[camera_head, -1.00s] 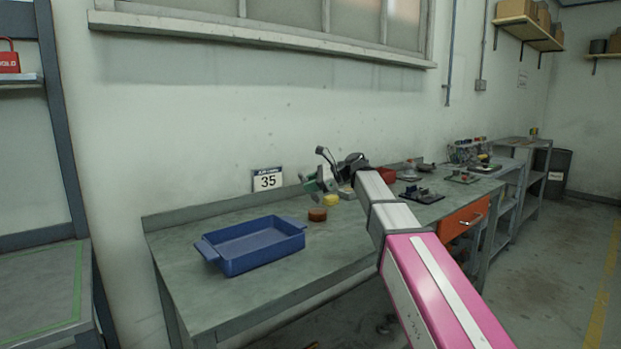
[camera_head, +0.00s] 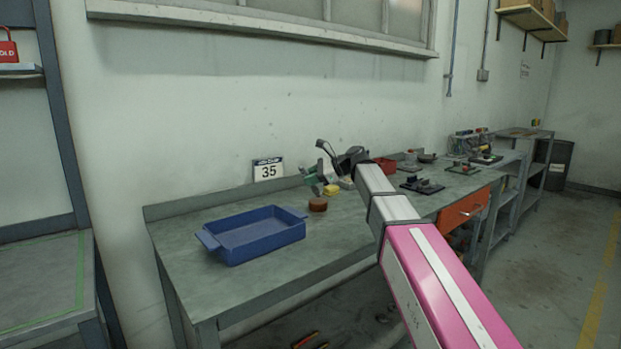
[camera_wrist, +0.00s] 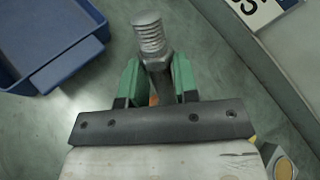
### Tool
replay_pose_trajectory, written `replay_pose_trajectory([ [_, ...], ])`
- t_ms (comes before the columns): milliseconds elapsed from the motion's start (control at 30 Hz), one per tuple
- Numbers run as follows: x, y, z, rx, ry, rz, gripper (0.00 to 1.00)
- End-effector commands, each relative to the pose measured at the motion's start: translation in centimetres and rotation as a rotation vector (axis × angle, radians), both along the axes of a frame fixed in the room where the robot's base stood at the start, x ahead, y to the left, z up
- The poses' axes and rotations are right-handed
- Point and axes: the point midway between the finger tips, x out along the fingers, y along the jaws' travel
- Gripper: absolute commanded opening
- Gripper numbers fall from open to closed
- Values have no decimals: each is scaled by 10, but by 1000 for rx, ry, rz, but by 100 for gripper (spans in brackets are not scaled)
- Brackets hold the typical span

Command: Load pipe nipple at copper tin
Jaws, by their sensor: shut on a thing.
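My gripper (camera_head: 316,184) hangs over the back of the bench, just above the copper tin in the picture. Its green fingers (camera_wrist: 156,82) are shut on a grey metal pipe nipple (camera_wrist: 151,38) with a threaded end, which sticks out beyond the fingertips in the wrist view. The copper tin (camera_head: 318,204) is a small, round, brown-orange tin standing on the bench right of the blue tray. An orange patch shows between the fingers in the wrist view; I cannot tell whether it is the tin. The nipple is too small to make out in the head view.
A blue tray (camera_head: 250,250) stands at the left of the grey bench (camera_head: 215,295). A yellow block (camera_head: 331,190) lies close behind the tin. A sign with 35 (camera_head: 268,170) stands against the wall. A red bin (camera_head: 384,165) and dark fixtures (camera_head: 423,186) lie farther right.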

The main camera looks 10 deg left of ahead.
Motion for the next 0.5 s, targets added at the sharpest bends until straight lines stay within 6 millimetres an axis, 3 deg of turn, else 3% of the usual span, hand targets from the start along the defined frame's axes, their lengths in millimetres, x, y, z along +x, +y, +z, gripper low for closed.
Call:
replay_pose_trajectory([
  [500, 0, 0, -5, 1, 0, 0, 5],
])
